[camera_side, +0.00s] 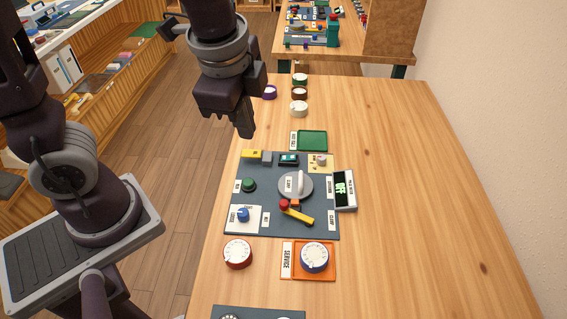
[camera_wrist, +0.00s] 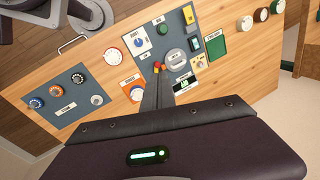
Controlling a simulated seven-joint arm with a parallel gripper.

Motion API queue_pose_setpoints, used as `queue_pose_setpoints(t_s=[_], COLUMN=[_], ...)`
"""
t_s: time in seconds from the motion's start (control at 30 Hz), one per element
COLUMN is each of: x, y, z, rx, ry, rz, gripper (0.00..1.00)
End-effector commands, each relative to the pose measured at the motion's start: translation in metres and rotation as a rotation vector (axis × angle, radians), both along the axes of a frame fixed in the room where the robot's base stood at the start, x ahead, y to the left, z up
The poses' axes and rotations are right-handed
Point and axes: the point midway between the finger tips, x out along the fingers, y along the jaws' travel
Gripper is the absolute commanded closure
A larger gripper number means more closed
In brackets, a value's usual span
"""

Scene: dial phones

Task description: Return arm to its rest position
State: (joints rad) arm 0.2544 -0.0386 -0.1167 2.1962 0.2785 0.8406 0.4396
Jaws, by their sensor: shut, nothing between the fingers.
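My gripper (camera_side: 246,131) hangs in the air near the left edge of the wooden table in the side view, above and apart from everything on it. Its fingers are closed together with nothing between them. In the wrist view the shut fingers (camera_wrist: 158,75) point toward the grey control panel. The panel (camera_side: 262,222) lies flat on the table and carries a round grey dial (camera_side: 296,185), a red-and-yellow lever (camera_side: 297,213), a green button (camera_side: 248,184) and a blue knob (camera_side: 243,215). A small display (camera_side: 344,190) at its right edge reads "OFF".
A red-rimmed dial (camera_side: 237,253) and a blue dial on an orange tray (camera_side: 332,273) lie in front of the panel. The table's right side (camera_side: 430,200) is clear.

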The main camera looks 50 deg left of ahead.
Motion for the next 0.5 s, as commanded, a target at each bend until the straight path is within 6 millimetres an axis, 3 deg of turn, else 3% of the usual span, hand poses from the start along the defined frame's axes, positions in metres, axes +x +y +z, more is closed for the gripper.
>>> queue_pose_setpoints(t_s=[0.03,0.1,0.2,0.33,0.5], x=[-0.017,-0.043,-0.073,-0.095,-0.1], y=[0.016,0.032,0.043,0.045,0.045], z=[0.02,0.037,0.049,0.053,0.053], rx=[-0.066,-0.174,-0.318,-0.44,-0.474], ry=[-0.068,-0.148,-0.235,-0.296,-0.308], rz=[0.167,0.403,0.666,0.852,0.899], gripper=[1.0,1.0,1.0,1.0,1.0])
